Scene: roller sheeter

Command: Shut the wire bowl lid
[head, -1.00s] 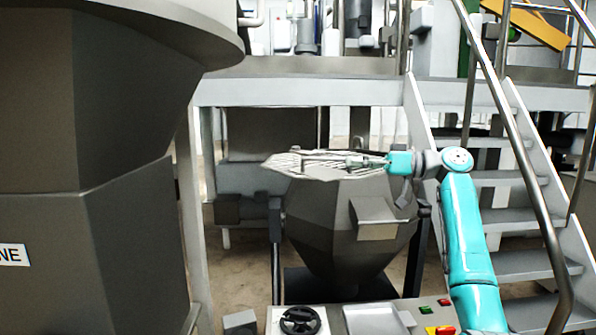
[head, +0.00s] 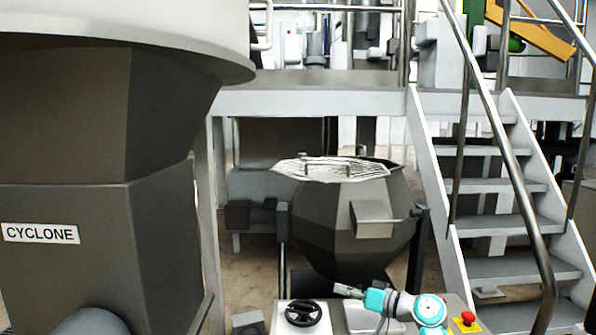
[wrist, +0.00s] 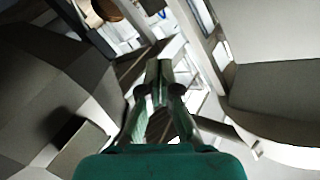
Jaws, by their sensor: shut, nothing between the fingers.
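The wire lid (head: 330,168) lies almost flat over the top of the grey faceted bowl (head: 345,225) in the head view. It has a raised handle bar along its near part. Some of the bowl's dark rim shows behind it at the right. My gripper (head: 340,288) is low in front of the bowl, below and apart from the lid, over the near console. In the wrist view my gripper (wrist: 158,70) has its fingers together with nothing between them. The lid cannot be made out in the wrist view.
A box with a handle (head: 372,218) juts from the bowl's front. The console (head: 375,318) with a black handwheel (head: 303,313) and a red button (head: 467,318) stands in front. The large cyclone (head: 120,220) fills the left. Metal stairs (head: 500,190) rise at the right.

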